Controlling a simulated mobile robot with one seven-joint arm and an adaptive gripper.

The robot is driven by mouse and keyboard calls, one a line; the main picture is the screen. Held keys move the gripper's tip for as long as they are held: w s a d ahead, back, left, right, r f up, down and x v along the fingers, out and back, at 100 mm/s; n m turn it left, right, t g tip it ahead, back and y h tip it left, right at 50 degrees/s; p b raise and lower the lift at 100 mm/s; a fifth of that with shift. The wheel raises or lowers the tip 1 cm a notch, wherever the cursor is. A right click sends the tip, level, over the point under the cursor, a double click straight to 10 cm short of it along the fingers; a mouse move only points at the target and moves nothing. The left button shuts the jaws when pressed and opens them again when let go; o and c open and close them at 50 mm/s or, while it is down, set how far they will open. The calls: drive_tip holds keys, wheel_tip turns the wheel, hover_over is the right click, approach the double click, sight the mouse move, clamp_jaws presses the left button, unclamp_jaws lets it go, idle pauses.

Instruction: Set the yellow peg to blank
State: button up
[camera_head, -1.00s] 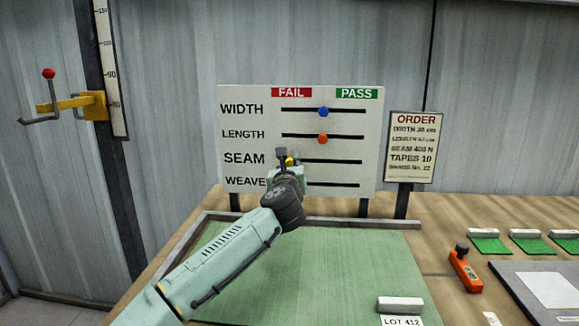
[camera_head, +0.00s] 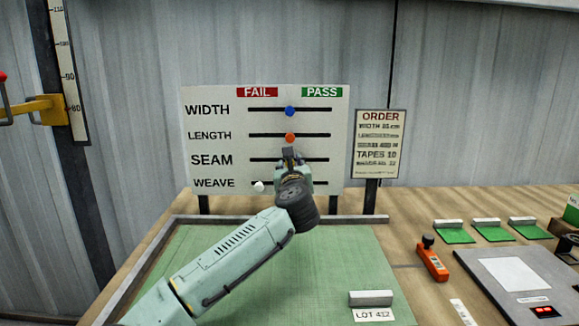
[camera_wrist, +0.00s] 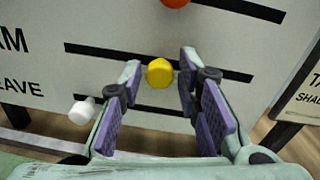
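The yellow peg (camera_wrist: 160,73) sits on the SEAM slot at about the middle of its length. In the wrist view my gripper (camera_wrist: 159,70) is open, with a finger on each side of the peg and a small gap on both sides. In the head view my gripper (camera_head: 291,153) is in front of the SEAM row and hides the peg. The board (camera_head: 215,172) has a red FAIL label (camera_head: 257,92) above the left ends of the slots and a green PASS label (camera_head: 322,92) above the right ends.
A blue peg (camera_head: 289,111) and an orange peg (camera_head: 290,137) sit mid-slot on WIDTH and LENGTH. A white peg (camera_head: 259,187) is near the left end of WEAVE, close to my gripper. An order sign (camera_head: 379,143) stands right of the board. A green mat (camera_head: 335,265) lies below.

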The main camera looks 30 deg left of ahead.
drive_tip(key=shift+o, duration=0.8)
drive_tip(key=v, duration=1.2)
